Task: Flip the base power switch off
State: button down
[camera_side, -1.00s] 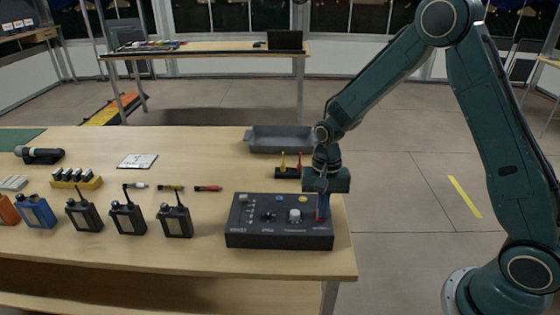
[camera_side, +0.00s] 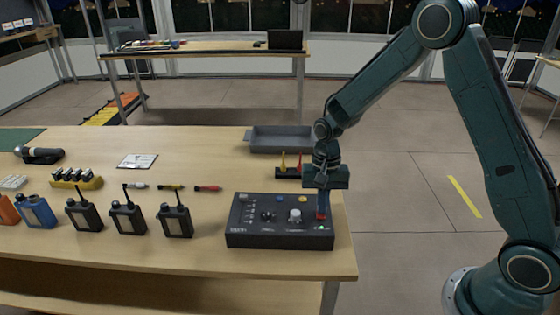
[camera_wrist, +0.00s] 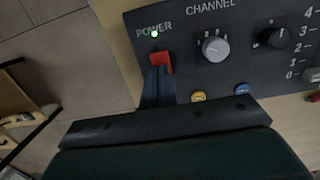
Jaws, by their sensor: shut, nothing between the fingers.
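The base (camera_side: 279,238) is a dark control box at the right front of the table. Its red power switch (camera_wrist: 161,62) shows in the wrist view below the word POWER, beside a lit green light (camera_wrist: 154,34). In the side view the light (camera_side: 320,227) also glows green, near the box's right front corner. My gripper (camera_wrist: 158,72) is shut and empty, pointing down, its fingertips right at the near edge of the switch. Whether they touch it I cannot tell. In the side view my gripper (camera_side: 321,212) partly covers the switch.
A grey channel knob (camera_wrist: 214,47), a black knob (camera_wrist: 271,37), and yellow and blue buttons sit beside the switch. Several radios (camera_side: 127,219) stand to the left. A grey tray (camera_side: 283,140) and a small rack with yellow and red pieces (camera_side: 290,172) are behind.

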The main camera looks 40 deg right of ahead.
notch_tip(320, 180, up, 14)
jog(key=w+d, duration=0.1)
dwell(0.5)
jog(key=shift+w, duration=0.1)
jog(key=shift+s+a+r, duration=0.15)
jog(key=shift+s+a, duration=0.15)
jog(key=shift+a, duration=0.3)
jog(key=f, duration=0.9)
jog(key=s+a+f, duration=0.1)
jog(key=f, duration=0.4)
jog(key=shift+s+a, duration=0.1)
dwell(0.3)
